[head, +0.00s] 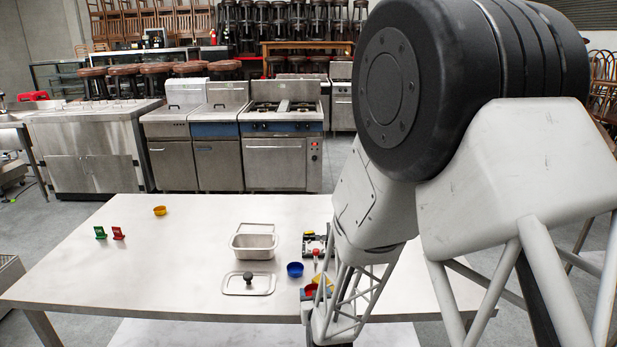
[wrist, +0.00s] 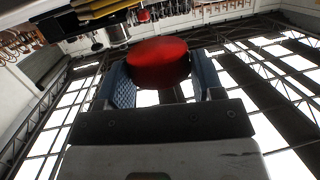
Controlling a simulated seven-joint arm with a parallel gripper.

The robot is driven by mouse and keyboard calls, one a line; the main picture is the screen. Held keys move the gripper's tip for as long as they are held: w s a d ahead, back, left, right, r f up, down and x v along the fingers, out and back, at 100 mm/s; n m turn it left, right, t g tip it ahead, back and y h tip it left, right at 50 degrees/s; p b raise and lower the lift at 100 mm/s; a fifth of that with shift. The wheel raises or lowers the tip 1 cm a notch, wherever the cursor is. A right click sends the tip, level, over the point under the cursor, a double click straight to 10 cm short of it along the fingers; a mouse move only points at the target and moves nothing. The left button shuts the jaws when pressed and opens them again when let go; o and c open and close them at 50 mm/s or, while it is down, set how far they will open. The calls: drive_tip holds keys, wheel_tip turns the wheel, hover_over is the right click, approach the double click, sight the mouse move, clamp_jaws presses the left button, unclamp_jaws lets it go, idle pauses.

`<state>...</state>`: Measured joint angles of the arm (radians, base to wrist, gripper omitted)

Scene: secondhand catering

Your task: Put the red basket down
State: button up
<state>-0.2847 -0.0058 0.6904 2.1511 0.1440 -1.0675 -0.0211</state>
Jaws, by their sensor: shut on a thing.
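The red basket (wrist: 158,62) shows in the wrist view as a rounded, plain red shape. My gripper (wrist: 160,85) is shut on it, with one blue-padded finger on each side. In the head view, the red basket (head: 311,290) is small and partly hidden by my gripper, low at the right part of the white table (head: 150,265). The frames do not clearly show whether its underside touches the table.
A blue bowl (head: 295,269), a metal pan (head: 254,252) and a lid with black knob (head: 248,284) stand left of my gripper. A yellow bowl (head: 160,210) and green (head: 100,232) and red (head: 118,233) holders are farther left. The table's front left is clear.

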drive_tip(key=shift+m+h, duration=0.5)
drive_tip(key=w+d+r, duration=0.2)
drive_tip(key=w+r, duration=0.1)
drive_tip(key=w, duration=0.1)
drive_tip(key=w+d+r, duration=0.2)
drive_tip(key=w+r, duration=0.1)
drive_tip(key=w, duration=0.1)
drive_tip(key=w+d+r, duration=0.2)
drive_tip(key=w+r, duration=0.1)
drive_tip(key=w, duration=0.1)
drive_tip(key=shift+w+d+r, duration=0.3)
drive_tip(key=shift+w+d, duration=0.1)
drive_tip(key=shift+m+h, duration=0.3)
drive_tip(key=shift+h, duration=0.4)
drive_tip(key=w+d+r, duration=0.6)
drive_tip(key=r, duration=0.1)
drive_tip(key=w+d+r, duration=0.3)
drive_tip(key=r, duration=0.1)
drive_tip(key=shift+d+r, duration=0.15)
drive_tip(key=shift+d, duration=0.15)
drive_tip(key=shift+s+a, duration=0.1)
